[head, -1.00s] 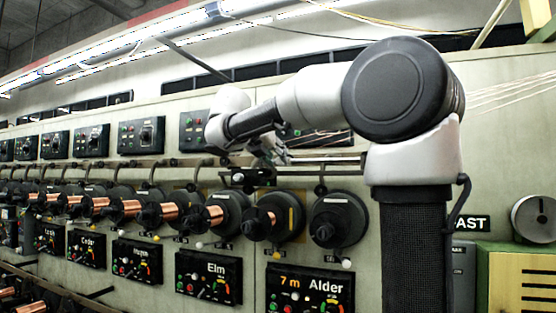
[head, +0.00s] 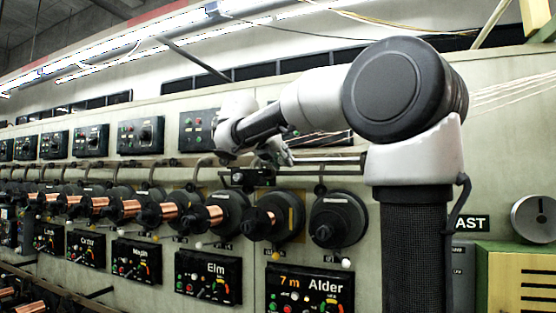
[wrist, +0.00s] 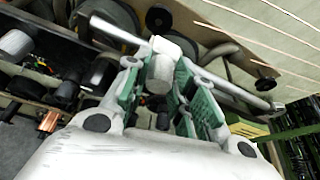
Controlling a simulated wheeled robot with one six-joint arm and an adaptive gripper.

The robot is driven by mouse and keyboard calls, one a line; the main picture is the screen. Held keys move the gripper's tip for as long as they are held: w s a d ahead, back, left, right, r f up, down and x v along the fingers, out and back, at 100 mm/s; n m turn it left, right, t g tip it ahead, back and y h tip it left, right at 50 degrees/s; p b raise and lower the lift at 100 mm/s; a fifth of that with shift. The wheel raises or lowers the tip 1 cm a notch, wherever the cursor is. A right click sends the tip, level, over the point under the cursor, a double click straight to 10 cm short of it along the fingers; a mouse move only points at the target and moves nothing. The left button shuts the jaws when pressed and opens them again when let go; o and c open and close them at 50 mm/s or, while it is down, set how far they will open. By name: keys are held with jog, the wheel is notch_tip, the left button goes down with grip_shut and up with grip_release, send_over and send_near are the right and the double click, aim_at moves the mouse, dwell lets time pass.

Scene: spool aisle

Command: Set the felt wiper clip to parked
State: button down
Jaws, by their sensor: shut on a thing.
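My gripper (wrist: 160,74) shows its two green-padded fingers in the wrist view, closed on either side of a pale grey-white block, which looks like the felt wiper clip (wrist: 166,46). The block sits at a metal rod (wrist: 232,88) that runs slantwise behind the fingertips. In the head view my gripper (head: 276,153) is at the left part of the rail above the Alder and Elm spools. The clip cannot be made out there, and its setting is not readable in either view.
The Elm panel (head: 208,276) is further left. A green-yellow cabinet (head: 515,285) stands at the right.

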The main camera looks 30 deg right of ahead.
jog(key=s+d, duration=1.1)
jog(key=s, duration=0.4)
jog(key=shift+d, duration=0.35)
jog(key=c, duration=1.5)
grip_release()
jog(key=shift+s+d, duration=0.1)
jog(key=shift+o, duration=0.2)
jog(key=v, duration=1.2)
